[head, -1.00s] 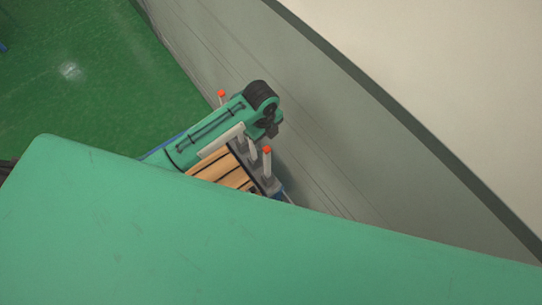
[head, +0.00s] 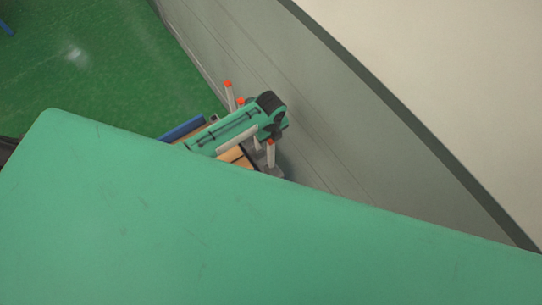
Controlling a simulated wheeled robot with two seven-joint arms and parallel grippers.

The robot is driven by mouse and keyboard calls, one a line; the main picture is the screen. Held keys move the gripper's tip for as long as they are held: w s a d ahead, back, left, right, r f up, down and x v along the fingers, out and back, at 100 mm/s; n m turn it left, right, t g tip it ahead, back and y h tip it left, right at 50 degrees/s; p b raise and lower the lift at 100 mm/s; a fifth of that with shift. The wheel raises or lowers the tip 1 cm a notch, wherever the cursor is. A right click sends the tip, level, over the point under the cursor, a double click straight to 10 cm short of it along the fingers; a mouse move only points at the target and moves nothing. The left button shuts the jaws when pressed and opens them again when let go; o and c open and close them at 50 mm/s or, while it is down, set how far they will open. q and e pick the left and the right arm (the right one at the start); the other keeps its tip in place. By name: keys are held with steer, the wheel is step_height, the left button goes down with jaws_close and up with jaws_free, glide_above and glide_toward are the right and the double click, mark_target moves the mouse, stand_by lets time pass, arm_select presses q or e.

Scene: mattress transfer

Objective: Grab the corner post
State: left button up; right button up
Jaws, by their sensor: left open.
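Several pale corner posts with orange tips stand on a low wooden-slatted frame (head: 232,155). One post (head: 271,152) is at the near right corner. Another post (head: 230,97) stands at the far side, and a third orange tip (head: 241,101) shows close to it. My right gripper is not in view.
A large green slab (head: 250,240), perhaps the mattress, fills the foreground and hides the lower part of the frame. A grey wall (head: 340,130) rises close on the right. Green floor (head: 100,60) is clear at the upper left. A blue edge (head: 182,129) borders the slats.

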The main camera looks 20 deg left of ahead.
arm_select(q)
steer(key=shift+s+d+f+p, duration=0.1)
steer(key=shift+f+p, duration=0.2)
steer(key=shift+f, duration=1.4)
jaws_close()
